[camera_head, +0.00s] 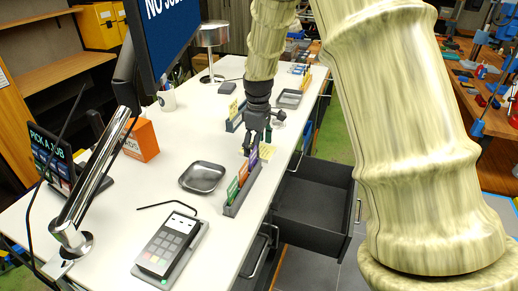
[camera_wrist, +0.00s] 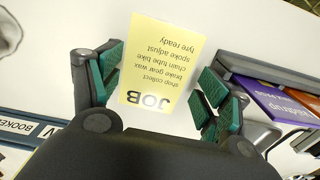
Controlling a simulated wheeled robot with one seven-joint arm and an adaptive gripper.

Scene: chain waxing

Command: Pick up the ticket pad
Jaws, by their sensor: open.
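The ticket pad is a pale yellow pad (camera_wrist: 160,65) printed with "JOB" and several short lines, lying flat on the white counter. In the wrist view it sits between the two green-padded fingers of my gripper (camera_wrist: 158,92), with a gap on each side. My gripper is open and not touching it as far as I can see. In the head view my gripper (camera_head: 257,145) points down over the counter, and part of the yellow pad (camera_head: 267,152) shows just beside the fingers. The rest of the pad is hidden there.
A rack of coloured cards (camera_head: 243,187) stands close to the pad; it also shows at right in the wrist view (camera_wrist: 270,72). A metal dish (camera_head: 203,177) and a card terminal (camera_head: 168,243) are nearer. An open drawer (camera_head: 312,205) juts out from the counter.

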